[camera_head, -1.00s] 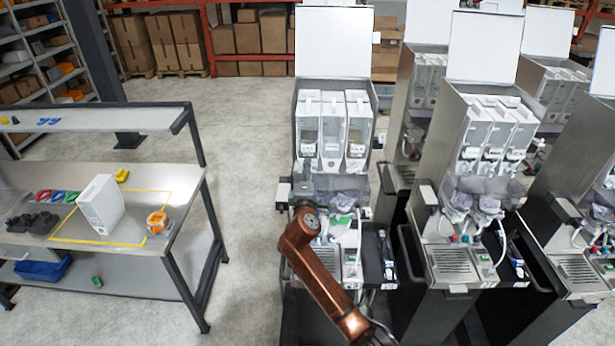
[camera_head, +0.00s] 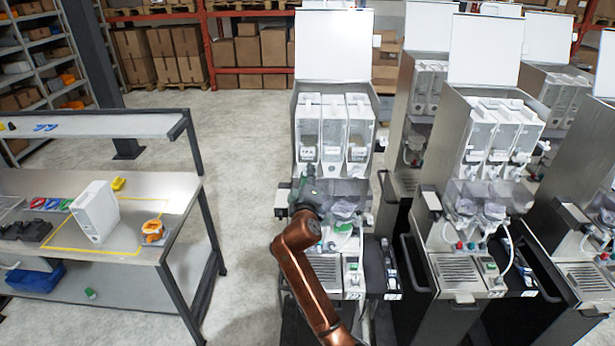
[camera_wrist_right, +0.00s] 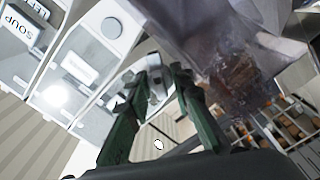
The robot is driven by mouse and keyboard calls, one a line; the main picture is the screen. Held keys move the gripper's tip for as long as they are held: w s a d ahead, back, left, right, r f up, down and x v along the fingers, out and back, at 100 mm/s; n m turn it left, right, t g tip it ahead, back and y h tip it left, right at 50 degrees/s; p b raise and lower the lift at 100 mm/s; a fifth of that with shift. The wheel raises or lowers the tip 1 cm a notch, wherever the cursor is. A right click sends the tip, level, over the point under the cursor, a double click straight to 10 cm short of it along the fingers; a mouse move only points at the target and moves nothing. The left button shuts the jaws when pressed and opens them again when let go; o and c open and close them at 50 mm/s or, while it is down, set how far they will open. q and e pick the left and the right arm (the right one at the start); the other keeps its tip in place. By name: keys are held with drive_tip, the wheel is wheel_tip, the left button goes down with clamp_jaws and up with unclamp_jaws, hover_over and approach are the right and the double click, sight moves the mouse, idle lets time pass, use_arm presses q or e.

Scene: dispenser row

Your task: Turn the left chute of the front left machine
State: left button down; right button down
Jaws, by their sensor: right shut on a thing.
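The front left machine (camera_head: 331,75) stands in the middle of the head view, with three white canisters (camera_head: 333,135) side by side and its lid raised. My right gripper (camera_head: 305,172) is at the lower end of the left canister. In the right wrist view, its green fingers (camera_wrist_right: 160,82) are shut on a small pale chute (camera_wrist_right: 156,86) below a canister. The gripper hides the left chute in the head view, so its angle is hard to tell. My left gripper is not in view.
Clear mixing bowls (camera_head: 345,190) sit just right of my gripper. More machines (camera_head: 490,120) stand close on the right. A workbench (camera_head: 185,215) with a white canister (camera_head: 95,212) is on the left, with free floor (camera_head: 240,150) between.

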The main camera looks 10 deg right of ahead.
drive_tip(key=shift+f, duration=0.1)
drive_tip(key=c, duration=2)
unclamp_jaws()
drive_tip(key=shift+c, duration=0.2)
drive_tip(key=v, duration=1.2)
